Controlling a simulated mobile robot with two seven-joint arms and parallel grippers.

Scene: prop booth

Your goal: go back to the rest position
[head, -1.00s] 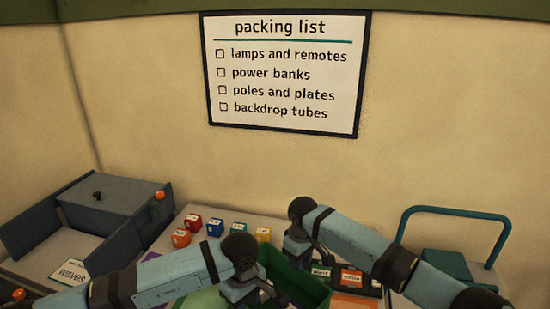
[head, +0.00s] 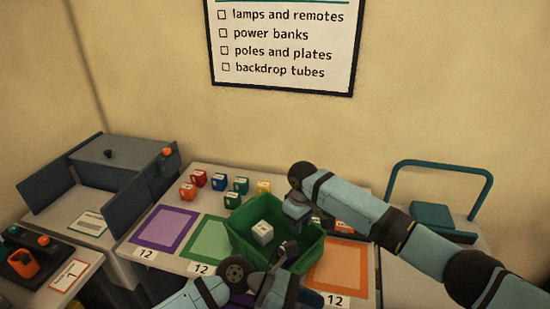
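My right arm comes in from the right, and its gripper (head: 297,214) hangs over the back right part of a green bin (head: 240,238). Its fingertips are too small and dark to tell whether they are open. My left arm comes in from the bottom, and its gripper (head: 284,256) is at the bin's front side. Its dark fingers overlap the front rim in the picture, and I cannot tell their opening. A pale grey labelled cube (head: 262,233) lies inside the bin, apart from both grippers in the picture.
Several coloured labelled cubes (head: 219,181) stand behind purple (head: 164,231), green and orange (head: 341,268) mats. A teal-handled cart (head: 440,163) stands at the right.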

